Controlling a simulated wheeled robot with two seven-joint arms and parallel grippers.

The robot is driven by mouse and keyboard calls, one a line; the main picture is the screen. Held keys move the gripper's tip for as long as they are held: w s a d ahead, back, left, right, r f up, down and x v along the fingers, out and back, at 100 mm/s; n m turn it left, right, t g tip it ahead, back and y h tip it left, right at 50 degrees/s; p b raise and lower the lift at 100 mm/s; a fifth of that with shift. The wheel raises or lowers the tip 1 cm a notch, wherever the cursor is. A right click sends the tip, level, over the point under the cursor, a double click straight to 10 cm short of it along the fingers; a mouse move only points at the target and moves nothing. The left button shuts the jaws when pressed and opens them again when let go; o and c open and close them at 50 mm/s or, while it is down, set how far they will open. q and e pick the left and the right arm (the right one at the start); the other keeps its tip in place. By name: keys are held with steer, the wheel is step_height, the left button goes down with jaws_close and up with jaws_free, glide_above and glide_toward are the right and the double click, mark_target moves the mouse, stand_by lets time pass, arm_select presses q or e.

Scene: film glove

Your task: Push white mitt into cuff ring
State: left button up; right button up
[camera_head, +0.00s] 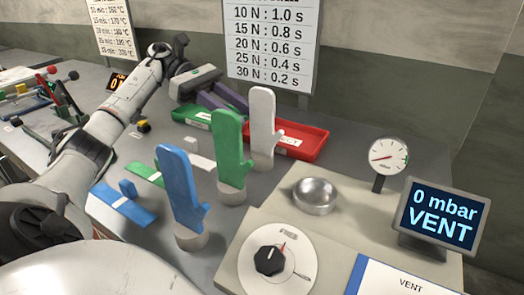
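The white mitt (263,125) stands upright on a pale round base, its thumb pointing right. It is behind and right of the green mitt (229,155) and the blue mitt (180,190), which also stand upright on bases. A shiny metal ring-like cup (314,196), perhaps the cuff ring, sits on the beige console. My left gripper (232,107) has two purple fingers spread apart, just left of the white mitt and partly behind the green one. I see nothing held between them; whether a fingertip touches the white mitt is unclear. My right gripper is out of view.
A red tray (302,147) and a green tray (191,115) lie behind the mitts. Blue (121,205) and green strips lie left. The console (335,232) carries a dial (271,260). A gauge (388,156) and a screen reading "0 mbar VENT" (441,217) stand right.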

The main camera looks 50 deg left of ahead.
mark_target(272, 157)
arm_select(q)
steer(key=x, duration=0.4)
steer(key=shift+d, duration=0.2)
steer(key=d, duration=0.1)
steer(key=w+d+p, duration=0.1)
steer(key=w+d, duration=0.1)
steer(key=shift+d+f+p, duration=0.35)
steer(key=shift+d, duration=0.05)
steer(key=shift+w+d+f, duration=0.1)
steer(key=shift+d+f, duration=0.2)
steer(key=shift+d, duration=0.15)
jaws_close()
